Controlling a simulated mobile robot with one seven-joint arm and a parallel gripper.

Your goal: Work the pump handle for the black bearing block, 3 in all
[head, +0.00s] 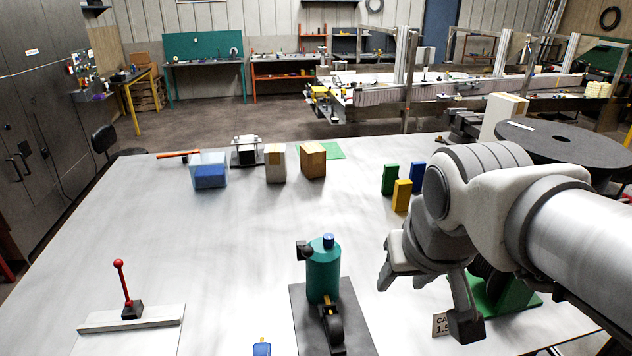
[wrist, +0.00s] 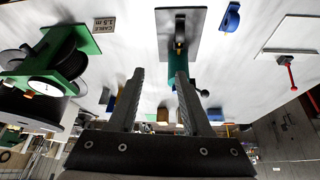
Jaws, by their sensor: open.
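A teal pump-like cylinder (head: 323,272) with a blue cap, a black side nozzle and a black curved part in front stands on a dark plate (head: 300,318). A red lever with a ball knob (head: 122,283) rises from a small black block (head: 132,309) on a pale plate (head: 160,316) at left; the red lever also shows in the wrist view (wrist: 290,72). Another black block (head: 247,154) sits in a pale stand at the table's back. I cannot tell which is the named bearing block. My gripper (head: 425,298) is open and empty, right of the teal cylinder, apart from it.
A blue bin (head: 209,178), two boxes (head: 276,164) (head: 313,160) and green, yellow and blue blocks (head: 401,196) stand farther back. A green reel stand (head: 500,294) is near my gripper at right. A blue item (head: 262,349) lies in front. The table's left middle is clear.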

